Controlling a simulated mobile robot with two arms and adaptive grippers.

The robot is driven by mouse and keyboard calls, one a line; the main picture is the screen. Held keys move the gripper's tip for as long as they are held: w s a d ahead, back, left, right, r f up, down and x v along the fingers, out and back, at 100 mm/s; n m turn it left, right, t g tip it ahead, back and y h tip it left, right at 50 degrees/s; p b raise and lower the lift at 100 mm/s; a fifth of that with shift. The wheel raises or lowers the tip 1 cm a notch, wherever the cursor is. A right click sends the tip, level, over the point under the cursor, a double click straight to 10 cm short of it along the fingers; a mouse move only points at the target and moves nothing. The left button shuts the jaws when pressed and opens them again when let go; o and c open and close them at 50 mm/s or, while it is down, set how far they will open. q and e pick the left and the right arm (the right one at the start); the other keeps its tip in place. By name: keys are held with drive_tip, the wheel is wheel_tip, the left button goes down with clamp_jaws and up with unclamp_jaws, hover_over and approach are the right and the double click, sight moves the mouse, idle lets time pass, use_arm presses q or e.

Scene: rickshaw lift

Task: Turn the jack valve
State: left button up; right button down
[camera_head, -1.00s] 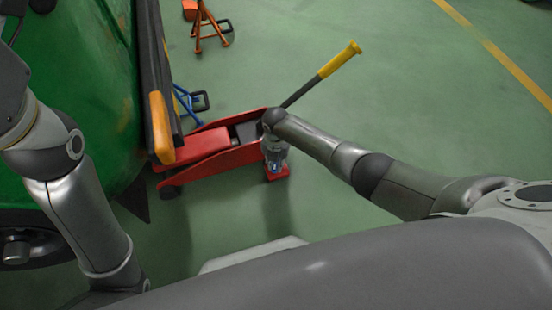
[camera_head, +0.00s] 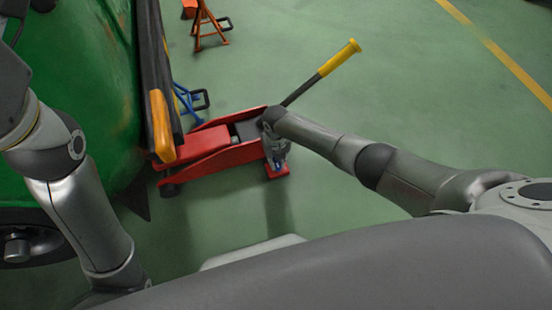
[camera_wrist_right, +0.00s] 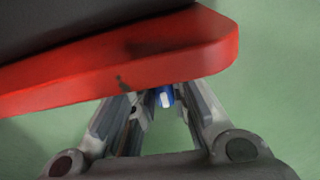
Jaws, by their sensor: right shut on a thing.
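The red floor jack (camera_head: 208,145) stands on the green floor, with its black handle and yellow grip (camera_head: 340,57) pointing up to the right. My right gripper (camera_head: 277,163) points down beside the near rear end of the jack. In the right wrist view, the blue jack valve (camera_wrist_right: 165,97) sits between the two fingers, just below the red side plate (camera_wrist_right: 130,60). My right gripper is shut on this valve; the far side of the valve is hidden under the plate. My left arm shows at the left, but its gripper is out of view.
A green vehicle body (camera_head: 95,90) with a dark edge and an orange part (camera_head: 160,125) stands left of the jack. A blue stand (camera_head: 188,103) and an orange stand (camera_head: 208,25) are behind. The floor to the right is clear.

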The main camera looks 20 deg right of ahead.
drive_tip(key=shift+s, duration=0.1)
drive_tip(key=c, duration=1.4)
unclamp_jaws()
drive_tip(key=shift+r, duration=0.45)
wheel_tip(320, 180, up, 11)
drive_tip(key=shift+r, duration=0.1)
